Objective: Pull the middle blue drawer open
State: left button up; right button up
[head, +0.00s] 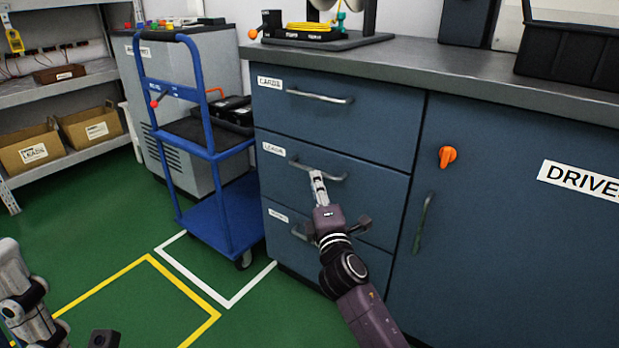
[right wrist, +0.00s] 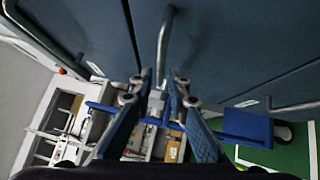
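The middle blue drawer (head: 370,195) is in the blue cabinet under the grey worktop, between an upper and a lower drawer. Its front looks flush with the cabinet. Its metal bar handle (head: 305,168) shows left of centre in the head view and runs down between my fingers in the right wrist view (right wrist: 165,40). My right gripper (head: 318,178) is at this handle, its fingers on either side of the bar with narrow gaps. It looks open; contact is not clear. Parts of my left arm show at the lower left, but its gripper cannot be made out.
The upper drawer (head: 340,127) has its own handle. A cabinet door (head: 500,230) with an orange knob (head: 447,156) is on the right. A blue cart (head: 225,215) stands close left of the drawers. Green floor is clear in front of the cart.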

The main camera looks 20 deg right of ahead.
aim_at(313, 170)
jog(key=w, duration=0.2)
jog(key=w+b, duration=0.1)
jog(key=w, duration=0.3)
jog(key=shift+d+r+b, duration=0.35)
jog(key=shift+b, duration=0.05)
grip_shut()
